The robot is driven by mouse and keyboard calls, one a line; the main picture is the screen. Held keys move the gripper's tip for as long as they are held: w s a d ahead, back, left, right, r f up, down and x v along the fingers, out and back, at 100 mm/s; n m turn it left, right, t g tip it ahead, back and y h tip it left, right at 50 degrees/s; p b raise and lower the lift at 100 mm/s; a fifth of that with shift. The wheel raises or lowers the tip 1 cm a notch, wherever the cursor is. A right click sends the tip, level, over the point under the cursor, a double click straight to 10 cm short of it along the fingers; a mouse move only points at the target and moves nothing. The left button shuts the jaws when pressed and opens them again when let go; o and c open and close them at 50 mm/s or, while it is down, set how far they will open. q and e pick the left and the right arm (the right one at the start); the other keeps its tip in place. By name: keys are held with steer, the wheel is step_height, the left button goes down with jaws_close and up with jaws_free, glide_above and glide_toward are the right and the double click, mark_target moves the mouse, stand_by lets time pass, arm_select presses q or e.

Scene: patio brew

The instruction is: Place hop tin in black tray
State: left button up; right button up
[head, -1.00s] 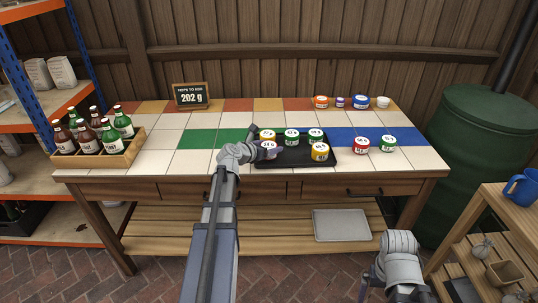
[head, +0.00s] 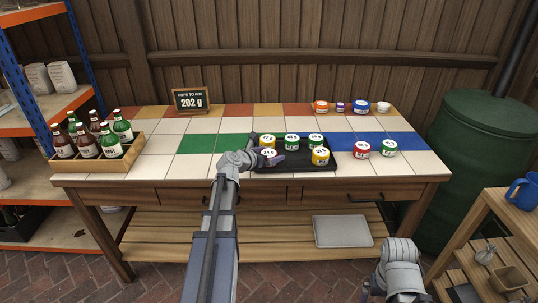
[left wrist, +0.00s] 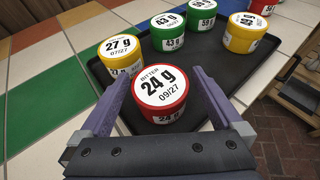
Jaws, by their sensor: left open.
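The black tray (head: 291,164) lies near the front edge of the tiled table. A red-sided hop tin (left wrist: 163,95), marked 24 g, stands upright in the tray's near left corner; its white lid shows in the head view (head: 269,153). My left gripper (left wrist: 165,92) is open, with its two purple fingers on either side of this tin. The tray also holds a yellow 27 g tin (left wrist: 121,54), a green 43 g tin (left wrist: 168,32), another green tin (left wrist: 202,17) and a second yellow tin (left wrist: 241,34). My right gripper is outside the frame.
A red tin (head: 361,149) and a green tin (head: 389,148) stand right of the tray on blue tiles. Several small tubs, including an orange one (head: 321,106), stand at the back right. A bottle crate (head: 97,163) is at left. A sign (head: 191,101) reads 202 g.

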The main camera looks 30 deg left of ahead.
arm_select(q)
steer(key=d+p+v, duration=0.1)
steer(key=p+v, duration=0.3)
steer(key=v, duration=0.8)
steer(key=shift+a, duration=0.45)
steer(key=b+x, duration=0.4)
steer(key=x, duration=0.7)
steer(key=shift+w+a, duration=0.1)
steer(key=shift+w, duration=0.05)
steer(key=shift+w+f, duration=0.3)
